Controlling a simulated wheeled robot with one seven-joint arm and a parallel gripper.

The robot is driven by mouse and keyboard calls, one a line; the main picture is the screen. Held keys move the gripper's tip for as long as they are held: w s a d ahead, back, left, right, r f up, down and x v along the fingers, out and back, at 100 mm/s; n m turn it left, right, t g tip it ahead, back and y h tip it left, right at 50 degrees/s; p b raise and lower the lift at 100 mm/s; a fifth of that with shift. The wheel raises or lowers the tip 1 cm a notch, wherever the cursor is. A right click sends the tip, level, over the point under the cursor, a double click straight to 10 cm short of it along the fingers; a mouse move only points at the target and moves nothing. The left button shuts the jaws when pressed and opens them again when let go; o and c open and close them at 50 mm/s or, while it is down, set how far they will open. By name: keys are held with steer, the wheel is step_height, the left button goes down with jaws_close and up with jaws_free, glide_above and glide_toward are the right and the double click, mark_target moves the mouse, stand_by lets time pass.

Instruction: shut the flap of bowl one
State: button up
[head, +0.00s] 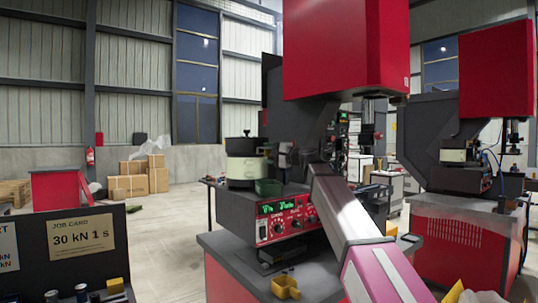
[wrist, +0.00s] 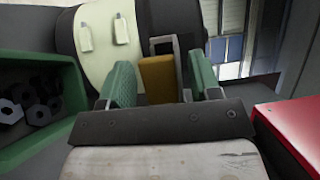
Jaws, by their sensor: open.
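A cream bowl feeder (head: 246,168) with a dark top stands on the near red press's bench in the head view. Its cream side (wrist: 98,38), with two pale tags, fills the upper left of the wrist view. An ochre piece (wrist: 157,80) beside a grey frame (wrist: 166,44) stands at the bowl's right side; it may be the flap. My gripper (wrist: 159,72) is open, its green fingers either side of the ochre piece. I cannot tell whether they touch it. In the head view my gripper (head: 286,156) is small beside the bowl. No bowl number is legible.
A green bin (wrist: 62,118) of dark hex nuts lies left of my gripper; it also shows in the head view (head: 268,187). A red surface (wrist: 290,122) is close on the right. A control box (head: 285,222) sits below. A second press (head: 497,75) stands at right.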

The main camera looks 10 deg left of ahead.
steer(key=c, duration=0.9)
steer(key=shift+o, duration=0.2)
steer(key=shift+h, duration=0.3)
steer(key=h, duration=0.1)
steer(key=r+m+g+h, duration=0.1)
steer(key=h, duration=0.1)
steer(key=r+m+g+h, duration=0.1)
steer(key=shift+w+a+r, duration=0.1)
steer(key=shift+w+a, duration=0.15)
steer(key=shift+w, duration=0.05)
steer(key=h, duration=0.1)
steer(key=g+h, duration=0.1)
steer(key=r+m+h, duration=0.1)
steer(key=shift+w+a+g, duration=0.25)
steer(key=shift+a+g, duration=0.1)
steer(key=shift+g, duration=0.05)
steer(key=shift+g+h, duration=0.4)
steer(key=shift+h, duration=0.3)
